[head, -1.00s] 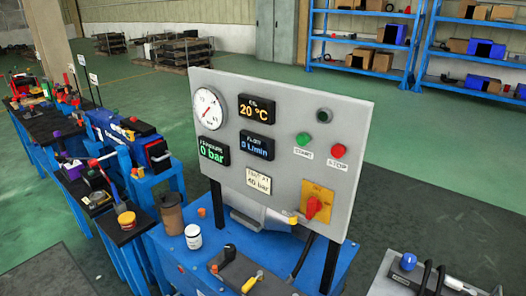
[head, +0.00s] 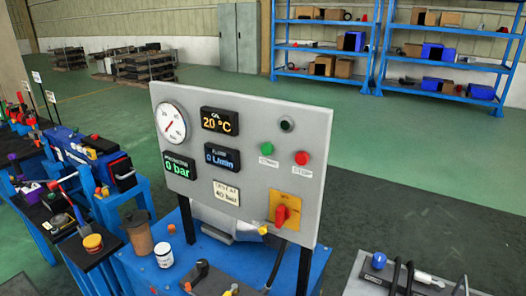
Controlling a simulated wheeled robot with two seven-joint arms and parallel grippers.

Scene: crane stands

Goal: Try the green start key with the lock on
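A grey control panel (head: 254,122) stands upright on a blue stand, facing me. The green start button (head: 267,149) is right of the middle of the panel, beside the red stop button (head: 301,158). A dark round lamp or socket (head: 287,124) sits above them. The red rotary switch (head: 284,214) on its orange-yellow plate is at the lower right; I cannot tell if a lock is fitted to it. The displays (head: 220,121) read 20 °C, 0 bar and 0 L/min. Neither of my grippers is in view.
The blue bench (head: 222,262) under the panel carries a brown cup (head: 138,233) and a white jar (head: 163,255). Another table with tools (head: 400,275) is at the lower right. Cluttered blue benches line the left. Green floor behind the panel is open.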

